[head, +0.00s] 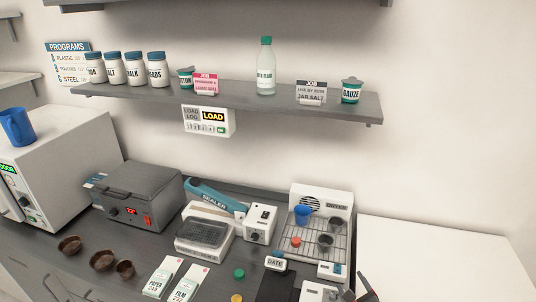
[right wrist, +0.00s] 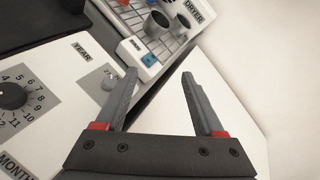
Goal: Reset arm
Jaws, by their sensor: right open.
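My right gripper (head: 364,288) shows at the bottom edge of the head view, right of centre, by the front of the dryer (head: 341,203). In the right wrist view the right gripper (right wrist: 158,76) has its two grey fingers spread apart, with nothing between them. Beyond the fingertips are the dryer's front edge and a white surface. My left gripper is in neither view.
The dryer rack holds a blue cup (head: 303,214) and dark cups. A dial box marked YEAR and MONTH (right wrist: 45,70) lies left of the fingers. A sealer (head: 215,195) and grey box (head: 135,190) stand further left. The white surface (head: 440,250) at right is clear.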

